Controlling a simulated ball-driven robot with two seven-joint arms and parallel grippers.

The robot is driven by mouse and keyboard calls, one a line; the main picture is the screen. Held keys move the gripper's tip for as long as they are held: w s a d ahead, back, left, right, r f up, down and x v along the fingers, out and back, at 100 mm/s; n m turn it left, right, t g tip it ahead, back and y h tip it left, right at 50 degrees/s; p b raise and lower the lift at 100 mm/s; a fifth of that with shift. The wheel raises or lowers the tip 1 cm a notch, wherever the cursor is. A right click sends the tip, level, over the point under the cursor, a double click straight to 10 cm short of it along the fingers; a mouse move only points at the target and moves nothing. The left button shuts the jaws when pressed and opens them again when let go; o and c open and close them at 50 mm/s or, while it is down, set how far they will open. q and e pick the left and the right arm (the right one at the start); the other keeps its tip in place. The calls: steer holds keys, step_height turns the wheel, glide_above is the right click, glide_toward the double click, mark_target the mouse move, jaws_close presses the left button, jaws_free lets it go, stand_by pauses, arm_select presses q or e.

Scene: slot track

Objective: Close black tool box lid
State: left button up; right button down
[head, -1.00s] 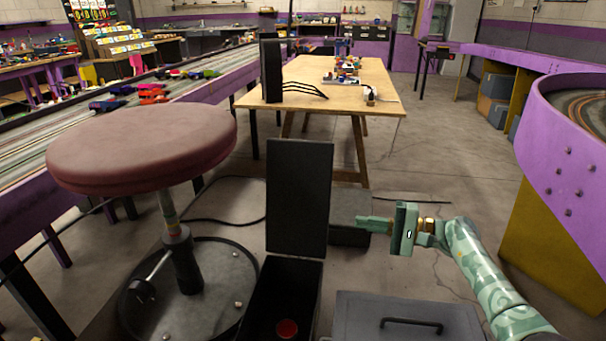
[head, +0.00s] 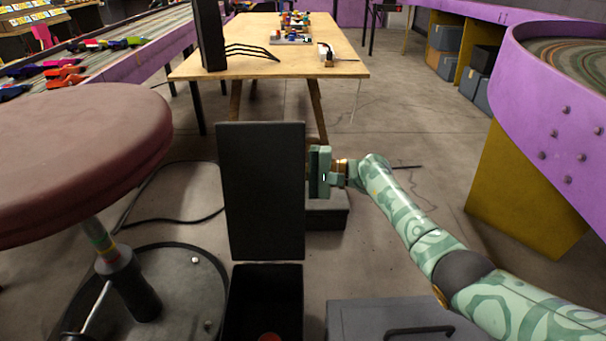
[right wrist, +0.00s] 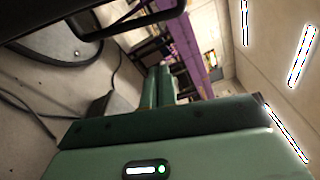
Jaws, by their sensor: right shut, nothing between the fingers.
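The black tool box (head: 262,300) stands open on the floor in the lower middle of the head view, with a red round thing inside near the bottom edge. Its black lid (head: 262,190) stands upright at the far side of the box. My right gripper (head: 314,172) is at the lid's right edge, its fingertips hidden behind the lid. In the right wrist view its fingers (right wrist: 160,87) are together with nothing between them. A dark edge, perhaps the lid, crosses the top left there. My left gripper is not in view.
A red-topped stool (head: 80,150) stands close on the left. A grey box with a handle (head: 395,318) sits at the lower right. Another dark box (head: 328,215) is on the floor behind the lid. A wooden table (head: 300,60) stands beyond.

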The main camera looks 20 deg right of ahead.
mark_target(277, 178)
arm_select(q)
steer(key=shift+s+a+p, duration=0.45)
steer(key=shift+p, duration=0.1)
arm_select(e)
steer(key=s+a, duration=0.1)
steer(key=s+a+r, duration=0.1)
steer(key=a, duration=0.1)
steer(key=shift+s, duration=0.35)
